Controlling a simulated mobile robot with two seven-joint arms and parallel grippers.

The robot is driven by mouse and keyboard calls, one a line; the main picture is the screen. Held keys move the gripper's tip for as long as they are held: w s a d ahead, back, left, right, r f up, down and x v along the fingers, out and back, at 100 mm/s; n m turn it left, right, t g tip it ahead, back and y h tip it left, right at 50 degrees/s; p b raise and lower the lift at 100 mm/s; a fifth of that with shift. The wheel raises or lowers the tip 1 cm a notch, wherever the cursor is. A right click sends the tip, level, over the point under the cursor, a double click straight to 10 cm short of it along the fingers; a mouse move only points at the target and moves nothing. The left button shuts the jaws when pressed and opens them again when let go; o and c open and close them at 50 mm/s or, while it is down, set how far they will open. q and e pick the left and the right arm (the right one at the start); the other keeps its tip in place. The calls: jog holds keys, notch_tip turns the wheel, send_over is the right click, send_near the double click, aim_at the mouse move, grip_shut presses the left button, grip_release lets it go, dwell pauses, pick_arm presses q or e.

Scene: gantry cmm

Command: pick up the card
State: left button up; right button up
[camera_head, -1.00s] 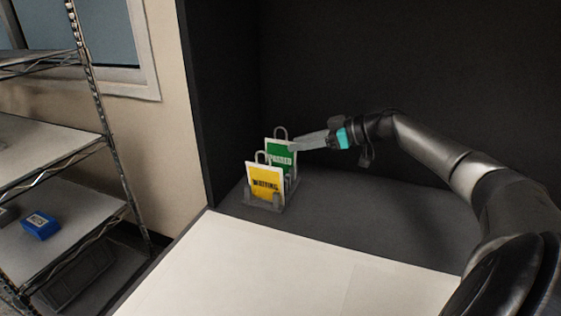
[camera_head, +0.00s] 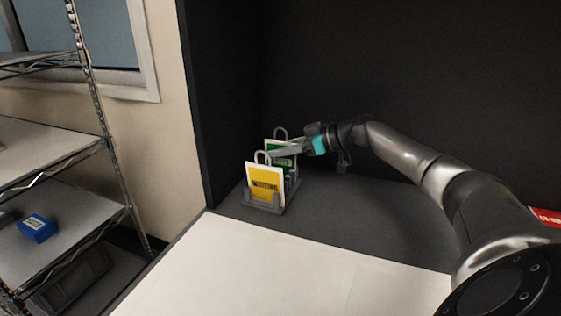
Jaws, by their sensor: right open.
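Two cards with loop handles stand upright in a small dark holder (camera_head: 263,205) on the dark surface. The front one is a yellow card (camera_head: 265,184) with a white border and dark lettering. My left gripper is not in view.
A white tabletop area (camera_head: 270,275) is clear in front of the holder. Dark panels (camera_head: 225,90) stand at the left and behind. A wire shelf (camera_head: 60,150) with a blue box (camera_head: 37,228) is at the left. A red item (camera_head: 547,216) shows at the right edge.

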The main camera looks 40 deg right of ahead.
grip_shut()
dwell(0.4)
